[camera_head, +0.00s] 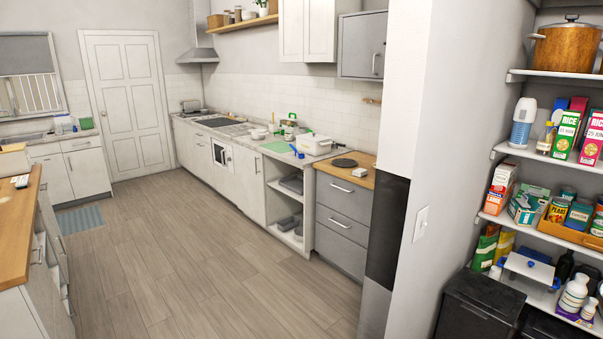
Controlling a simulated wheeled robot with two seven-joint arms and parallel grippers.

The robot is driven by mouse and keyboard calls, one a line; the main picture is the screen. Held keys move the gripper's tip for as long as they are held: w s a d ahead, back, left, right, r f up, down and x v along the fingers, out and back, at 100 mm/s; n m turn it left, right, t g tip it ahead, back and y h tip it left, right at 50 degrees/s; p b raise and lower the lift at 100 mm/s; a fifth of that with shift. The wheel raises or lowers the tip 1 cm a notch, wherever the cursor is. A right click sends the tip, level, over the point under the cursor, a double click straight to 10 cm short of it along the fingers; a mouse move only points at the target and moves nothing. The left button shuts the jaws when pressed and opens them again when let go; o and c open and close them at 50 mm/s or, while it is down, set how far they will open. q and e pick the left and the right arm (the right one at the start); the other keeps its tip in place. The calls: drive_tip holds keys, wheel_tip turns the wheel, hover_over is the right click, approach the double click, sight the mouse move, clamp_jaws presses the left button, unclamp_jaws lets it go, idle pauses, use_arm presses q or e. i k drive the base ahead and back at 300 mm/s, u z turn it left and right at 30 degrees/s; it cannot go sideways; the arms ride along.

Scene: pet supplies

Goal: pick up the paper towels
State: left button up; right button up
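I cannot make out any paper towels for certain in the head view. A white upright item with a grey-blue middle (522,122) stands on the pantry's second shelf at the right; it is too small to tell what it is. Neither of my grippers is in view, so nothing shows of what they hold.
The pantry shelves (545,154) at the right hold rice boxes (566,134), cans and a copper pot (566,47). Black bins (474,305) stand below. A wall end (402,140) separates them from the kitchen counter (345,182). A wood-topped island (20,225) is at left. The floor (190,250) between is clear.

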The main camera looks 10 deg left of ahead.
sight(359, 172)
drive_tip(key=u, duration=0.7)
drive_tip(key=i, duration=1.15)
drive_tip(key=u, duration=0.35)
drive_tip(key=i, duration=1.5)
drive_tip(key=z, duration=1.35)
drive_tip(key=i, duration=0.75)
drive_tip(key=u, duration=0.65)
drive_tip(key=i, duration=1.9)
drive_tip(key=z, duration=0.95)
